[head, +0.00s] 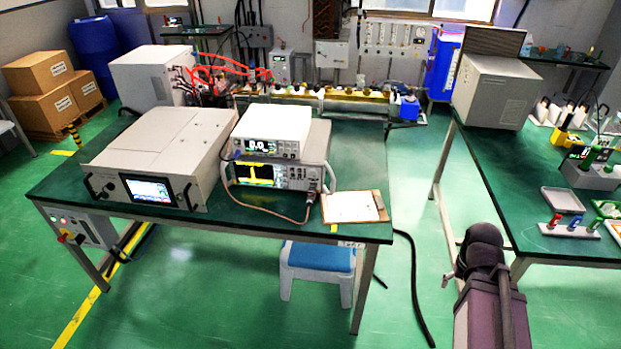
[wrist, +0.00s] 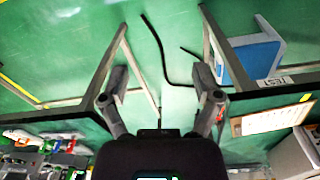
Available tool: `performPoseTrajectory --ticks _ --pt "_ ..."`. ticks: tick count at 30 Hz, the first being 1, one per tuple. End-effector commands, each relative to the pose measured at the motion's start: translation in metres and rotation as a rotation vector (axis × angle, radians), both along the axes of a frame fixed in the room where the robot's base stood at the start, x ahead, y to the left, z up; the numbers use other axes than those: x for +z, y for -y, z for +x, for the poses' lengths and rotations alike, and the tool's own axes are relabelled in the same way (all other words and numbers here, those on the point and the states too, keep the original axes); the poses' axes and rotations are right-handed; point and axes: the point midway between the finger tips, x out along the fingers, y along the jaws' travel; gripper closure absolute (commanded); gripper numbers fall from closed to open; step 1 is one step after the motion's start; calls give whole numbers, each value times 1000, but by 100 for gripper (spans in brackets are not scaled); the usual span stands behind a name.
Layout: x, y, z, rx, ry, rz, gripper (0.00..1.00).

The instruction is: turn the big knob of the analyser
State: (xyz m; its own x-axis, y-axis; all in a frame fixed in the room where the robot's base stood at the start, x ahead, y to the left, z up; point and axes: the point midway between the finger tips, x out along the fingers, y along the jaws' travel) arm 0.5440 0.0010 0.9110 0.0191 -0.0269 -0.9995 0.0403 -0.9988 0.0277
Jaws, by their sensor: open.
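The analyser (head: 268,176) stands on the left green table in the head view, with a yellow trace on its dark screen and a white instrument on top of it. Its controls are at the right of its front face. The big knob is too small to make out clearly there. My gripper (wrist: 165,90) shows in the wrist view with its two fingers spread apart and nothing between them. It is over the floor, away from the analyser. The analyser is not in the wrist view.
A clipboard (head: 352,206) lies right of the analyser. A large white unit (head: 160,160) stands left of it. A blue stool (head: 318,257) is under the table. A black cable (head: 415,290) lies on the aisle floor between this table and the right table (head: 500,185).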

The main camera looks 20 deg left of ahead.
Motion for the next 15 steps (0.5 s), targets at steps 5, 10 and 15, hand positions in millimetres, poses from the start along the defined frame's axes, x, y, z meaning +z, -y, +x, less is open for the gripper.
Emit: performPoseTrajectory --ticks 5,10,15 --pt "-16 -3 24 135 58 -93 18" --pt "-31 -20 60 372 145 -256 18" --pt "-39 -50 103 677 236 -468 18"
